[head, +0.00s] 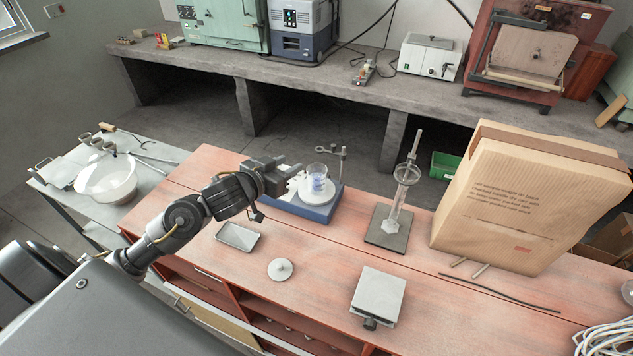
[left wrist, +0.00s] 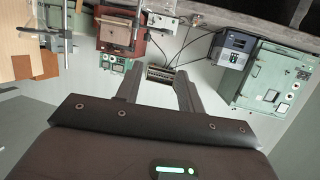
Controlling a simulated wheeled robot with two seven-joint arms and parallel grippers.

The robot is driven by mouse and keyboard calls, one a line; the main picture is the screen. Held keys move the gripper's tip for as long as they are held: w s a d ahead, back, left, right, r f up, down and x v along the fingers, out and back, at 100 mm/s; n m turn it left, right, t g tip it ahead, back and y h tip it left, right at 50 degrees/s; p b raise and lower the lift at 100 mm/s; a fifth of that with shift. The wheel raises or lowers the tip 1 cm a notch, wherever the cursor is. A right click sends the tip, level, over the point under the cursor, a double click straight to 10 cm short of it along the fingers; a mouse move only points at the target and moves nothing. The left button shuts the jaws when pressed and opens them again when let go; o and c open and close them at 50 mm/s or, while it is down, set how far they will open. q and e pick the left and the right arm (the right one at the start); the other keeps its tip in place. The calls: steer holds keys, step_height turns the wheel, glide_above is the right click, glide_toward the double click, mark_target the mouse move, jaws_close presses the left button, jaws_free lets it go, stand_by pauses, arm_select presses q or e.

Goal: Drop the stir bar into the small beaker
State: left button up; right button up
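A small clear beaker (head: 318,171) with a bluish tint inside stands upright on the pale round top (head: 326,198) of a blue stirrer (head: 312,211) on the red bench. My left gripper (head: 297,179) is just left of the beaker in the head view; contact cannot be told. In the left wrist view its two fingers (left wrist: 160,88) are apart, with no held object visible between them. I cannot make out the stir bar for certain in either view. My right gripper is in neither view.
A shallow metal tray (head: 238,236), a pale knobbed disc (head: 280,269) and a grey square-topped device (head: 379,292) lie in front. A stand with a glass cylinder (head: 392,218) and a large cardboard box (head: 530,195) are to the right. Bench between them is clear.

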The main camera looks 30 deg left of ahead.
arm_select(q)
steer(key=shift+v, duration=1.6)
steer(key=shift+f, duration=0.1)
steer(key=s+d+f+g+y, duration=0.1)
steer(key=s+d+f+g, duration=0.25)
steer(key=s+f, duration=0.45)
steer(key=s+d+f+g, duration=0.2)
steer(key=s+f+g, duration=0.2)
steer(key=s+f, duration=0.4)
steer(key=s+d+f+g+y, duration=0.1)
steer(key=s+d+f+g, duration=0.25)
steer(key=s+f, duration=0.45)
steer(key=s+f+g+b, duration=0.1)
steer(key=s+f+b, duration=0.15)
steer(key=f, duration=1.15)
steer(key=s+f+b, duration=0.1)
steer(key=f+b, duration=0.2)
steer(key=f, duration=1.1)
steer(key=s+a+f+g+b, duration=0.1)
steer(key=s+a+f+b, duration=0.2)
steer(key=s+f, duration=1.3)
step_height(320, 180, down, 3)
steer(key=shift+a+r+m, duration=0.1)
steer(key=shift+a+m, duration=0.2)
steer(key=shift+m, duration=0.1)
